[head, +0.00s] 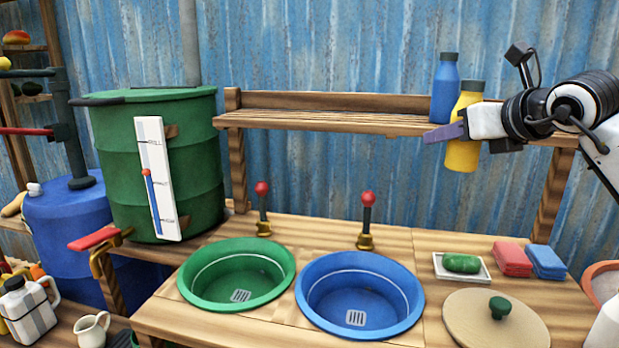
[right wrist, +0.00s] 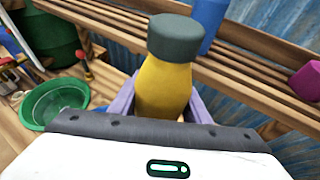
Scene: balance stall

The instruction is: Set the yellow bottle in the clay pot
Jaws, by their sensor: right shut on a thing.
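The yellow bottle (head: 464,150) with its dark cap is upright in my right gripper (head: 445,134), whose purple fingers are shut on it. It is in front of the shelf, its base lower than the shelf's front edge and clear of any surface. The right wrist view shows the yellow bottle (right wrist: 163,88) between the fingers (right wrist: 160,108). The clay pot (head: 602,272) is at the right edge of the head view, only partly visible. My left gripper is not in view.
A blue bottle (head: 444,90) stands on the wooden shelf (head: 330,118). Below are green (head: 190,285) and blue (head: 312,310) basins, red-knobbed levers, a soap dish (head: 442,275), red and blue blocks, and a round lid (head: 475,328). A green barrel (head: 205,150) stands left.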

